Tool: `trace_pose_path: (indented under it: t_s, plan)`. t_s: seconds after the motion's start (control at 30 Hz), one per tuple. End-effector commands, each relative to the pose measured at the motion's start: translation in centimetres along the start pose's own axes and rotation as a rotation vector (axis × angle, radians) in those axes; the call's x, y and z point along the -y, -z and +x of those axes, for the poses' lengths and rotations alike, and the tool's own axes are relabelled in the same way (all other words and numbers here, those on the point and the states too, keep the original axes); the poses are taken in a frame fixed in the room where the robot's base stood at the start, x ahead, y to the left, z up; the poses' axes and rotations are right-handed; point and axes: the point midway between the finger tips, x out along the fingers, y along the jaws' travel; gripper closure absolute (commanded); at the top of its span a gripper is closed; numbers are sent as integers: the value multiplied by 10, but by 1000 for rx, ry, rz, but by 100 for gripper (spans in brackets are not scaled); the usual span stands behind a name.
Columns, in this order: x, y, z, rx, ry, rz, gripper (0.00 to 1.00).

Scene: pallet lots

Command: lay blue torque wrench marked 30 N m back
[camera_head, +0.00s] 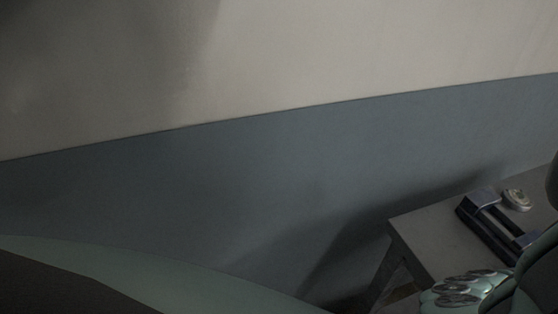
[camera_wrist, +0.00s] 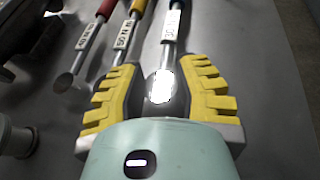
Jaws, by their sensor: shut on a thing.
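In the wrist view, the blue torque wrench (camera_wrist: 168,55) lies between the two yellow fingers of my gripper (camera_wrist: 162,88). Its blue end and white label point away from me at the top, and its round bright head sits between the fingers. My gripper is shut on this wrench. A grey surface shows beneath; I cannot tell whether the wrench touches it. In the head view, I cannot make out the wrench or my fingertips.
A red-ended wrench (camera_wrist: 90,38) and a yellow-ended wrench (camera_wrist: 124,38) lie to the left, both labelled. A pale round-topped object (camera_wrist: 16,138) stands at the left edge. In the head view, a table (camera_head: 425,240) bears a dark blue frame-like object (camera_head: 478,226) and a round disc (camera_head: 516,198).

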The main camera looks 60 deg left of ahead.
Motion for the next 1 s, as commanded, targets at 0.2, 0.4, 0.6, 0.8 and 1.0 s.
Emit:
trace_pose_path:
  t_s: [0.2, 0.4, 0.6, 0.8, 1.0]
  plan:
    - [0, 2, 2, 4, 0, 0, 100]
    - [0, 5, 3, 4, 0, 0, 100]
    - [0, 6, 3, 4, 1, 0, 64]
    - [0, 6, 3, 2, 0, 0, 43]
    - [0, 7, 3, 1, 0, 0, 37]
